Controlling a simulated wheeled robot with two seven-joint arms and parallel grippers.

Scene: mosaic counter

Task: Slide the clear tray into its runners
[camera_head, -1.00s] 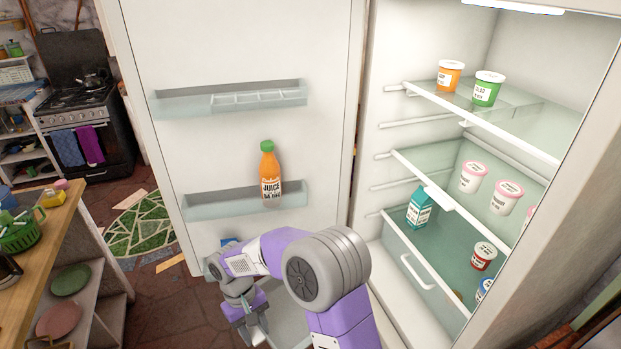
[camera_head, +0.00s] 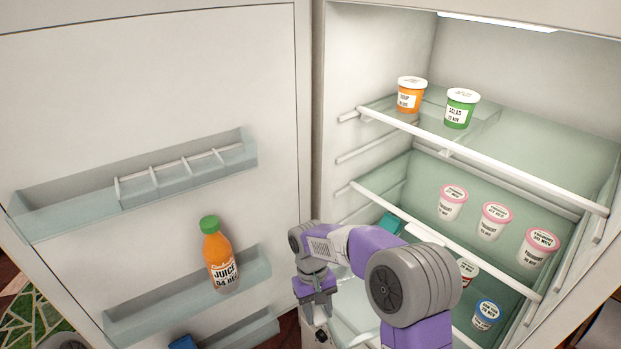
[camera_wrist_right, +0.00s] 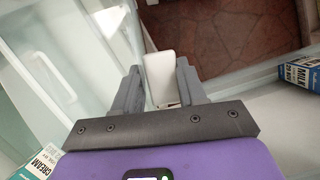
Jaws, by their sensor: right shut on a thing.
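My right gripper (camera_head: 318,308) is low in front of the open fridge, between its door and interior. In the right wrist view the right gripper (camera_wrist_right: 160,88) is shut on a white tab (camera_wrist_right: 160,72), which looks like the front tab of the clear tray. A pale see-through pane (camera_head: 352,318) shows beside my right arm in the head view; most of it is hidden by the arm, and I cannot tell whether it sits in runners. White runners (camera_head: 375,142) line the fridge's left inner wall. My left gripper is not in view.
An orange tub (camera_head: 411,97) and a green tub (camera_head: 460,110) stand on the upper shelf. Several pink-lidded tubs (camera_head: 495,222) stand on the shelf below. A blue-lidded tub (camera_head: 486,316) is lower. The door carries a juice bottle (camera_head: 220,262). Cartons flank the gripper: milk (camera_wrist_right: 300,75), cream (camera_wrist_right: 42,163).

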